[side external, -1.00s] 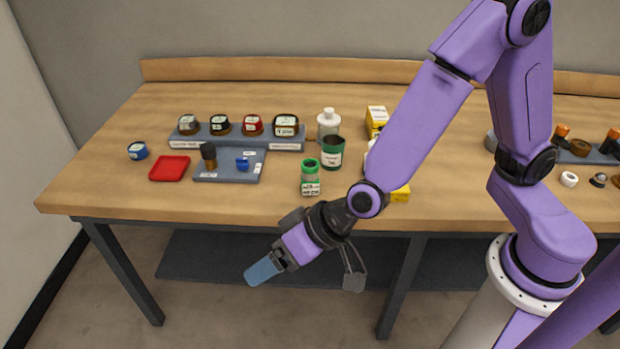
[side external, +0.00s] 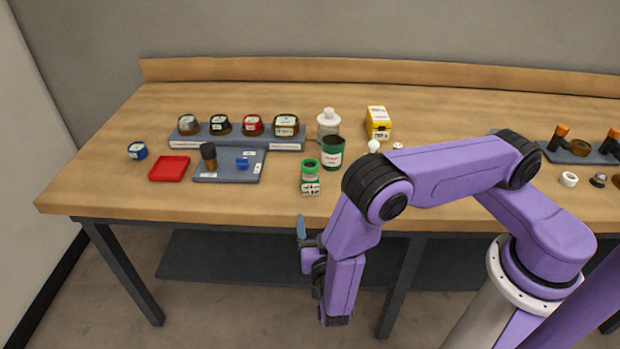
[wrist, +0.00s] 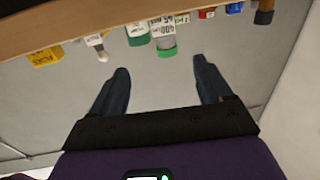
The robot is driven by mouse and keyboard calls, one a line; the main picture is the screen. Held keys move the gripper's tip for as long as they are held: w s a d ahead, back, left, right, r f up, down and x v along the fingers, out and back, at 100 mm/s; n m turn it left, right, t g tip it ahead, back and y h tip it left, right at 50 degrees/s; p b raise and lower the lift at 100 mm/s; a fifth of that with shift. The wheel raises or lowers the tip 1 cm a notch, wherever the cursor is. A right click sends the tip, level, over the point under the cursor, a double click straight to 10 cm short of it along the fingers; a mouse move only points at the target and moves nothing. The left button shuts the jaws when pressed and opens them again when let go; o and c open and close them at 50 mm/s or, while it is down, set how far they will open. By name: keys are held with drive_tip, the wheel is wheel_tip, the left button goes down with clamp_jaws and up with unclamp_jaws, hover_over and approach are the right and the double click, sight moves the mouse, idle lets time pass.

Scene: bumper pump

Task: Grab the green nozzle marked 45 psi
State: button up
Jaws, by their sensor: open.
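A small green-topped bottle-like piece with a white label (side external: 310,182) stands upright near the front edge of the table. It is the likeliest green nozzle, but I cannot read its marking clearly. In the wrist view it shows upside down (wrist: 163,38), ahead of and roughly between my fingers. My gripper (side external: 300,226) is in front of the table edge, apart from the piece, with its blue fingers pointing up in the side view. In the wrist view my gripper (wrist: 161,68) is open, with nothing between its fingers.
A dark green cup (side external: 332,154) stands close behind the green piece, with a white bottle (side external: 328,122) beyond. A yellow box (side external: 378,122) is to the right. A grey tray (side external: 215,175) and red dish (side external: 169,169) lie left. Bare table lies between tray and green piece.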

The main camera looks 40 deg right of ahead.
sight(311, 184)
drive_tip(key=x, duration=1)
drive_tip(key=shift+w+d, duration=0.1)
drive_tip(key=shift+w+a+x, duration=0.15)
drive_tip(key=shift+x, duration=1.35)
drive_tip(key=shift+w+a+x, duration=0.1)
drive_tip(key=shift+a+x, duration=0.1)
drive_tip(key=shift+x, duration=1.3)
drive_tip(key=shift+f, duration=0.2)
drive_tip(key=c, duration=1.2)
